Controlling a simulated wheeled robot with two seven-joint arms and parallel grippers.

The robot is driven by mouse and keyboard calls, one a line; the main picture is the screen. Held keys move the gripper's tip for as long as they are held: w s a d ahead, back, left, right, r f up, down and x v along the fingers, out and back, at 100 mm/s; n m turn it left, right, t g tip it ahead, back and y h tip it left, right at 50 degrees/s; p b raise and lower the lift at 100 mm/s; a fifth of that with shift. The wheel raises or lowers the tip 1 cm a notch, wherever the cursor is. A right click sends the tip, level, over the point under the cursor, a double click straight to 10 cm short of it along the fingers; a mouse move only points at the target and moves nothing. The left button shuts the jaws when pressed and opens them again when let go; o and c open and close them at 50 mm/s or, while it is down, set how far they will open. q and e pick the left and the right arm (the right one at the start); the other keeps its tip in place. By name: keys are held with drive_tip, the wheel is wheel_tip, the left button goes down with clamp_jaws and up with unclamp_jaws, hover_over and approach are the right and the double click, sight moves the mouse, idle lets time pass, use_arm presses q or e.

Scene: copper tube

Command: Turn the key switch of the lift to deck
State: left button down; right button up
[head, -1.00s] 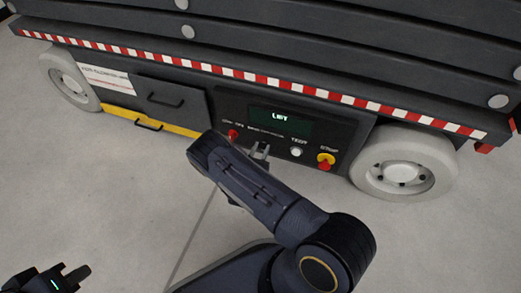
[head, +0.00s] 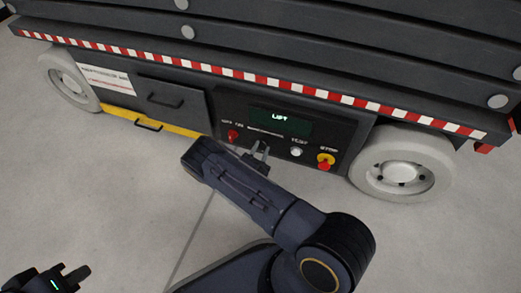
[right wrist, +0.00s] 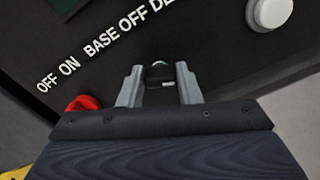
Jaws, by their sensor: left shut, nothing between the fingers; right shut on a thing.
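The lift's control panel (head: 335,128) is dark, with a lit display (head: 281,121) reading LIFT. In the right wrist view, the key switch (right wrist: 160,66) sits below the lettering BASE OFF and a partly cut-off third word. My right gripper (right wrist: 161,78) has its fingers on both sides of the key and is shut on it. The fingers hide much of the key, and I cannot tell which position it points to. In the head view, my right gripper (head: 261,148) is at the panel below the display. My left gripper (head: 74,277) is shut and empty, low at the left.
A red knob (right wrist: 83,103) under OFF ON is close left of my right fingers. A white button (right wrist: 271,13) and a red-and-yellow stop button (head: 325,162) are to the right. Wheels (head: 402,168) flank the panel. The floor in front is clear.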

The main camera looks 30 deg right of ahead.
drive_tip(key=shift+m, duration=1.9)
drive_tip(key=o, duration=1)
drive_tip(key=p+v, duration=0.3)
drive_tip(key=v, duration=0.5)
drive_tip(key=shift+d, duration=0.1)
